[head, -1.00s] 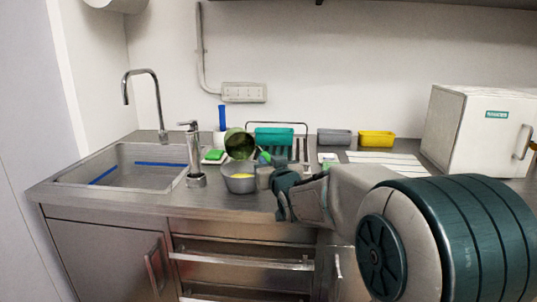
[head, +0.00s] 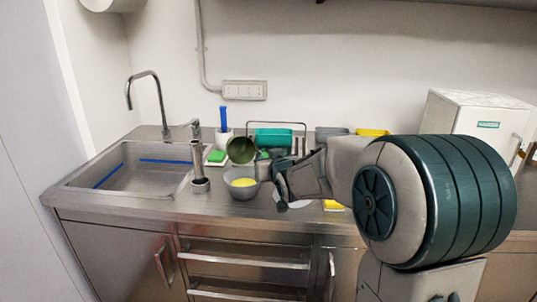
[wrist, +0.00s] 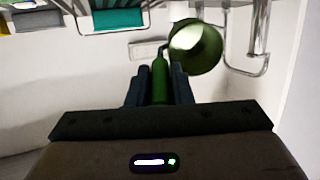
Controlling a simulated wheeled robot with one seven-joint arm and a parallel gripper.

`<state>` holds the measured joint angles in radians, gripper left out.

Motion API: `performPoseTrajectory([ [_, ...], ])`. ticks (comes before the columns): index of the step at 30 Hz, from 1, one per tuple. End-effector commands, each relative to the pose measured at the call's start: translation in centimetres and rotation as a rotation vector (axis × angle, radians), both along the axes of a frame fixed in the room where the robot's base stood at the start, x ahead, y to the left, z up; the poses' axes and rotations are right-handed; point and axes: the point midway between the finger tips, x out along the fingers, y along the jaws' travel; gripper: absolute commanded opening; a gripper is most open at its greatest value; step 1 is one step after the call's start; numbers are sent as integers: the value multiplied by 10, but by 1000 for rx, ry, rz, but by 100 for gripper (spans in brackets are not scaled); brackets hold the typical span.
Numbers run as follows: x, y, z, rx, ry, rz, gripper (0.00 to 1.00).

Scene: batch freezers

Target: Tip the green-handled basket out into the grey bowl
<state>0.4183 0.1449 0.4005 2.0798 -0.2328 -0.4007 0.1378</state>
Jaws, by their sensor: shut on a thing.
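The green-handled basket (head: 240,150) is a small round dark green vessel, tilted over on its side in the head view. Its open mouth faces the camera and its inside looks empty. It is held above the grey bowl (head: 232,191), which stands on the steel counter with yellow contents (head: 243,182). My gripper (head: 272,168) is right of the bowl; in the wrist view my gripper (wrist: 160,85) is shut on the green handle (wrist: 160,78). The basket (wrist: 195,47) shows beyond the fingertips there, its inside pale with light.
A steel column (head: 199,168) stands just left of the bowl, beside the sink (head: 125,170). Behind are a green sponge (head: 215,157), a blue-handled brush (head: 224,118), a teal bin (head: 273,138) and a grey bin (head: 331,132). A white machine (head: 470,123) is at right.

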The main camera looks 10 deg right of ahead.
Motion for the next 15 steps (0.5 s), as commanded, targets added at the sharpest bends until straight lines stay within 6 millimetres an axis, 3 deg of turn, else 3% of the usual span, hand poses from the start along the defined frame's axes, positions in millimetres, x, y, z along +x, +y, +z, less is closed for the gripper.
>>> performPoseTrajectory([
  [1,1,0,9,0,12,0,0],
  [15,6,1,31,-12,138,0,0],
])
